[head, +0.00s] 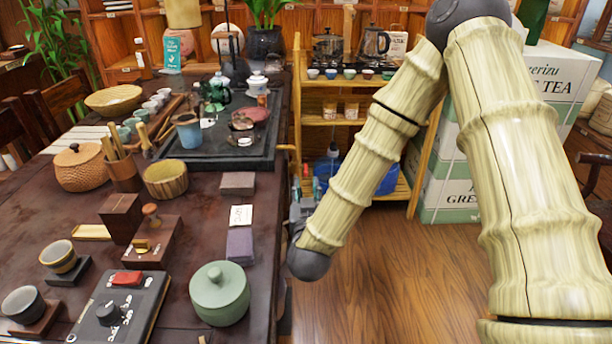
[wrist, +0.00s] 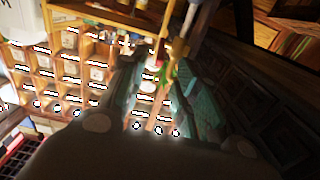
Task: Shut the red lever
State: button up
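A red piece (head: 127,278) sits on the far edge of a black control box (head: 135,300) with a dark knob, at the front left of the table. I cannot tell whether it is the red lever or how it is set. My gripper (head: 305,185) is beside the table's right edge, well to the right of the box, pointing away toward the shelves. In the wrist view its two teal fingers (wrist: 163,80) are spread apart. Nothing seems held.
A green lidded jar (head: 219,293) stands right of the box. Wooden blocks (head: 152,243) and cups are behind it. A dark tea tray (head: 262,158) lies farther back. A wooden shelf (head: 335,116) with a blue jug (head: 327,168) stands beyond my gripper.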

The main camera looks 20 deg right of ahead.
aim_at(306, 173)
jog(key=b+x, duration=0.1)
jog(key=x, duration=0.7)
jog(key=shift+w+f, duration=0.1)
jog(key=shift+w, duration=0.05)
grip_shut()
